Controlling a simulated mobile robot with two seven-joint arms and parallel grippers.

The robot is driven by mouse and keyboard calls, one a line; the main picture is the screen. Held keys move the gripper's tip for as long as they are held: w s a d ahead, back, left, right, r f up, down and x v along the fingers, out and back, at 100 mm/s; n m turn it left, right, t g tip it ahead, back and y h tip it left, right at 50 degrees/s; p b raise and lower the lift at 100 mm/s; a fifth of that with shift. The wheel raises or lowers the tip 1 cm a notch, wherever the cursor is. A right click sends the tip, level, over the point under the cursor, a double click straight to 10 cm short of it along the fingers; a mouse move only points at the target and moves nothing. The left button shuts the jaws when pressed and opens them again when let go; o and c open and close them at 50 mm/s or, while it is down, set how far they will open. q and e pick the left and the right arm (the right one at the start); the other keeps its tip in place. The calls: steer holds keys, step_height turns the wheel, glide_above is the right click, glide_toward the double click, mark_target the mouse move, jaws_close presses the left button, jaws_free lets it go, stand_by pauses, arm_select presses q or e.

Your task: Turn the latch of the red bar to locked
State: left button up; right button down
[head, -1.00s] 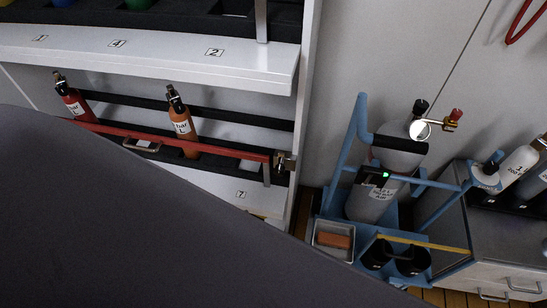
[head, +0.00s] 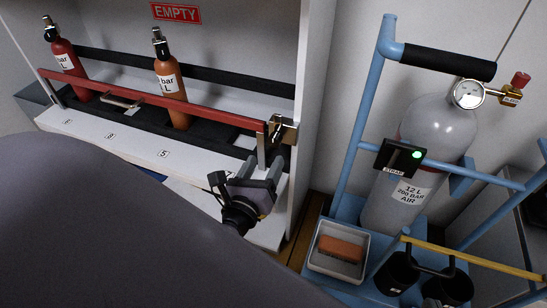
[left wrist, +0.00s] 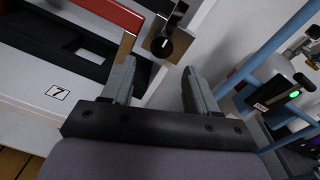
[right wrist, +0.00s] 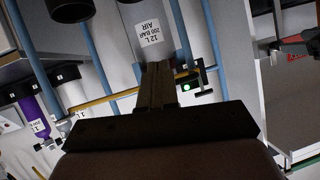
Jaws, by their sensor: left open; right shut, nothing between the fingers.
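The red bar (head: 165,103) runs across the front of the lower shelf, before two bottles. Its latch (head: 284,130) is a metal block at the bar's right end, on the cabinet's side post. In the left wrist view the latch shows a round black knob (left wrist: 165,46) with a small pale mark; I cannot tell which setting it has. The bar's red end (left wrist: 112,12) is left of it. My left gripper (head: 266,164) is open and empty, just below and in front of the latch, apart from the knob. My right gripper (right wrist: 157,75) is shut and empty, away from the bar.
A red bottle (head: 68,62) and an orange bottle (head: 171,90) stand behind the bar. Right of the cabinet is a blue trolley frame (head: 362,105) with a grey cylinder (head: 437,125). A tray (head: 320,262) with an orange block stands low on it.

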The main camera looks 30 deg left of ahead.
mark_target(274, 144)
arm_select(q)
steer(key=b+x, duration=0.1)
steer(key=x, duration=0.6)
steer(key=shift+w+r, duration=0.15)
steer(key=shift+r, duration=0.05)
steer(key=c, duration=1)
